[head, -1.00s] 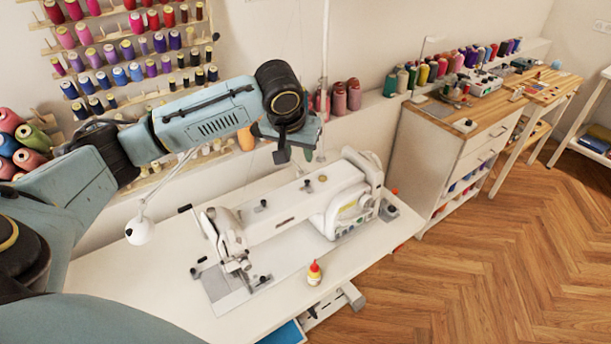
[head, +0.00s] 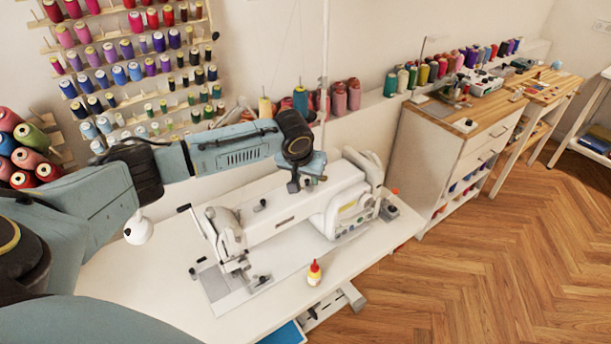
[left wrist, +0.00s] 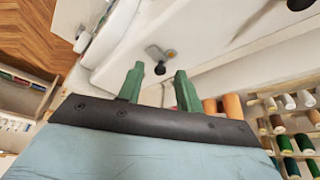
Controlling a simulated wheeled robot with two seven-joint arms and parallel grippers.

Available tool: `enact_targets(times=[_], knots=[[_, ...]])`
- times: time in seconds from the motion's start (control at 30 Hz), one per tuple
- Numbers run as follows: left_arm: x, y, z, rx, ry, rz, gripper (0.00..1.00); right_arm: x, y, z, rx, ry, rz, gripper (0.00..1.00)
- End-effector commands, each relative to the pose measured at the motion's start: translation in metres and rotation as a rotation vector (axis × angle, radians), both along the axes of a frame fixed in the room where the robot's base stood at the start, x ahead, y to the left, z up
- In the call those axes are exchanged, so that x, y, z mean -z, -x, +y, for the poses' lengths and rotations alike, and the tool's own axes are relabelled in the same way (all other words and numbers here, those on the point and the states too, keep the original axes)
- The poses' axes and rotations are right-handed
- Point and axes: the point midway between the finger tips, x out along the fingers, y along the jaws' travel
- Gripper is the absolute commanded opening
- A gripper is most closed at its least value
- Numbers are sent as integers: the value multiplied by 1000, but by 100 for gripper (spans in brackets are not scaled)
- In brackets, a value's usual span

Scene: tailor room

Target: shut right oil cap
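The white sewing machine (head: 285,215) stands on the white table. My left gripper (head: 302,184) is above the right part of its top and blocks part of that area. In the left wrist view, the two green fingers of my left gripper (left wrist: 159,70) are apart. A small dark knob (left wrist: 160,68) shows in the gap between the fingertips, beside a small round greyish fitting (left wrist: 154,51) on the white housing. This looks like the right oil cap; I cannot tell how far its lid is open. Another dark knob (head: 261,205) sits farther left on the machine. My right gripper is not in view.
A small oil bottle (head: 314,273) with a red top stands at the table's front edge. A thin vertical stand (head: 325,70) rises behind the machine. Thread spools (head: 140,75) fill the wall rack. A white lamp head (head: 138,229) is below my left arm.

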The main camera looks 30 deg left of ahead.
Motion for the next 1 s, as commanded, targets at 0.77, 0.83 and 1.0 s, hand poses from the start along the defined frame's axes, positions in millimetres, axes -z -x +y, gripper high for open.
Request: enact_targets(times=[0.77, 0.83, 1.0], knots=[[-1, 1, 1, 56, 0, 3, 0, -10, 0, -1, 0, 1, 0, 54], [-2, 1, 2, 91, 1, 3, 0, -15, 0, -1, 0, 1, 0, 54], [-3, 1, 3, 213, 2, 3, 0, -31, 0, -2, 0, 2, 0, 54]])
